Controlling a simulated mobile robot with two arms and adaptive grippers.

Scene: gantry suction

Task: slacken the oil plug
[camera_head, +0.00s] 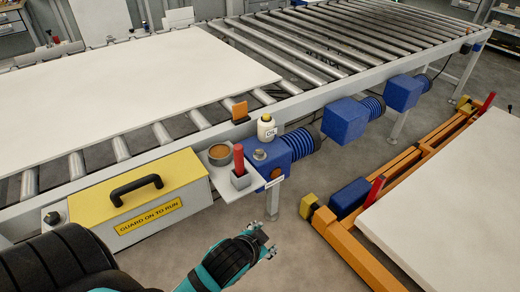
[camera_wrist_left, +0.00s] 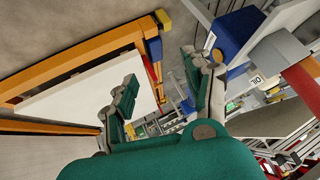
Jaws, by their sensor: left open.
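A blue gearbox (camera_head: 274,158) sits on the side of the roller conveyor. A small grey round cap on its top (camera_head: 260,154) looks like the oil plug. The gearbox seems to show in the left wrist view (camera_wrist_left: 236,34), where I cannot make out the plug. My left gripper (camera_head: 268,246) is open and empty, below and in front of the gearbox and apart from it. Its two fingers stand apart in the left wrist view (camera_wrist_left: 162,98). My right gripper is in neither view.
A white oil bottle (camera_head: 266,130), a brown-filled cup (camera_head: 219,154) and a red-handled tool (camera_head: 239,160) are beside the gearbox. A yellow guard box (camera_head: 135,205) is left. An orange frame (camera_head: 350,250) with a pale slab (camera_head: 465,190) is right; bare floor lies between.

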